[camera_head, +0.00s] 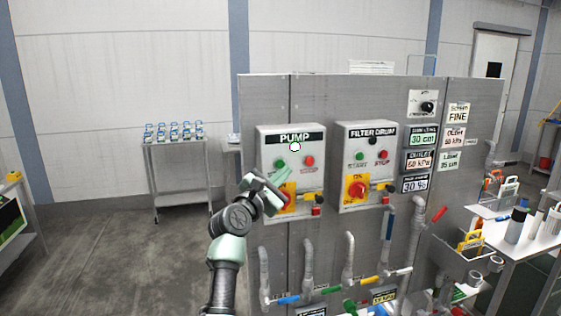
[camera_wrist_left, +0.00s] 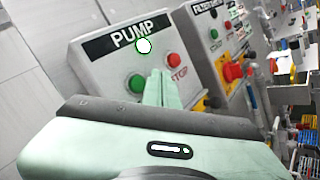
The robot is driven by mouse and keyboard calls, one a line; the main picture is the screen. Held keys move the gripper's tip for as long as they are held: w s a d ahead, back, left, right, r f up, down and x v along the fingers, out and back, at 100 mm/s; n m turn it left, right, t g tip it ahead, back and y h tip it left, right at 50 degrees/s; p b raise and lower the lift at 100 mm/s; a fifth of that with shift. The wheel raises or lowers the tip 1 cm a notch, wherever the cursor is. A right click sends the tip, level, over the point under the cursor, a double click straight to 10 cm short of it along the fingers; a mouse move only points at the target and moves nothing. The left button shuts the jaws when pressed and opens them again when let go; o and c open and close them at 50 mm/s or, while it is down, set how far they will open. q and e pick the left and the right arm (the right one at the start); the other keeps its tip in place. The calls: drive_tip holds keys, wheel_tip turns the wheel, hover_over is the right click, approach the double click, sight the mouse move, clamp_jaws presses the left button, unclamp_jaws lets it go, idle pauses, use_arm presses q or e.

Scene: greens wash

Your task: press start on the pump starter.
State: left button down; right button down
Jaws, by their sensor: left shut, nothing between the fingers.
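The pump starter (camera_head: 264,146) is a grey box labelled PUMP on the metal panel. Its green start button (camera_head: 280,163) is at left and its red stop button (camera_head: 309,161) at right, below a bright white lamp (camera_head: 295,147) with a green rim. A red rotary switch on yellow is lower down, partly behind my gripper. My left gripper (camera_head: 286,173) is shut and empty, its tips just below the start button in the picture. In the left wrist view the fingertips (camera_wrist_left: 162,76) appear right of the green button (camera_wrist_left: 137,83), below the red one (camera_wrist_left: 175,60); contact cannot be told. My right gripper is out of view.
A filter drum box (camera_head: 349,136) with similar buttons is mounted to the right. Pipes with coloured valve handles (camera_head: 288,299) run below. A trolley (camera_head: 172,144) of small bottles stands left at the back. Floor (camera_head: 110,250) on the left is clear.

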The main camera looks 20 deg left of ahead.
use_arm(q)
drive_tip(key=s+d+p, duration=0.1)
drive_tip(key=s, duration=0.1)
drive_tip(key=shift+s+d+r+p, duration=0.1)
drive_tip(key=shift+s+d+p, duration=0.25)
drive_tip(key=shift+s, duration=0.05)
idle(0.4)
